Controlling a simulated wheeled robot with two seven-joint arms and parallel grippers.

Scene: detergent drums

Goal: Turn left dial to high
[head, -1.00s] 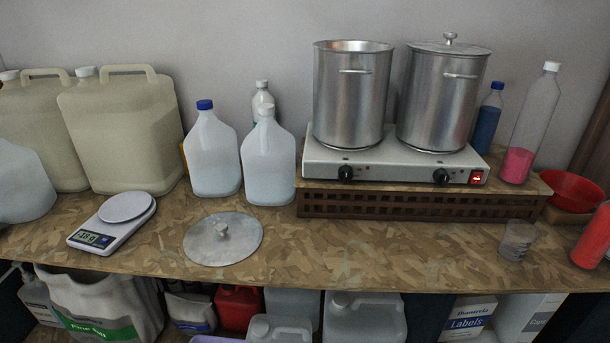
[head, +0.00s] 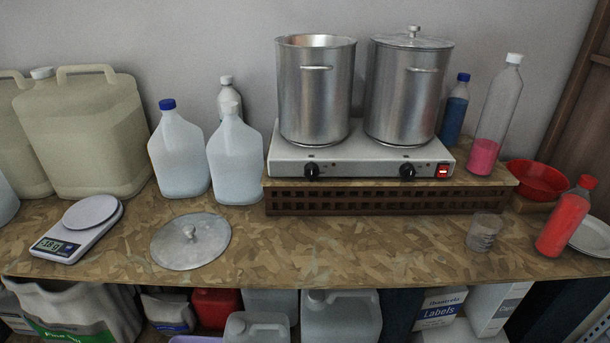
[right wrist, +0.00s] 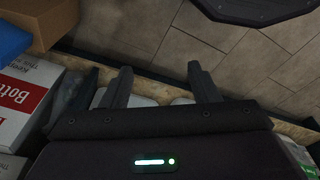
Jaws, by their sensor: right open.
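The left dial (head: 312,171) is a black knob on the front of the silver double hot plate (head: 360,165). The right dial (head: 407,172) is a similar black knob near a lit red switch (head: 442,171). An open steel pot (head: 316,95) stands on the left burner and a lidded steel pot (head: 408,95) on the right one. Neither gripper shows in the head view. My right gripper (right wrist: 160,82) shows in the right wrist view, open and empty, with tiled floor beyond its fingers, away from the dials. My left gripper is not in view.
The hot plate sits on a raised wooden slatted stand (head: 390,200). A loose lid (head: 190,241), a scale (head: 78,230), jugs and a clear cup (head: 484,233) share the table. The tabletop in front of the stand is mostly clear. Boxes (right wrist: 22,105) line the left in the wrist view.

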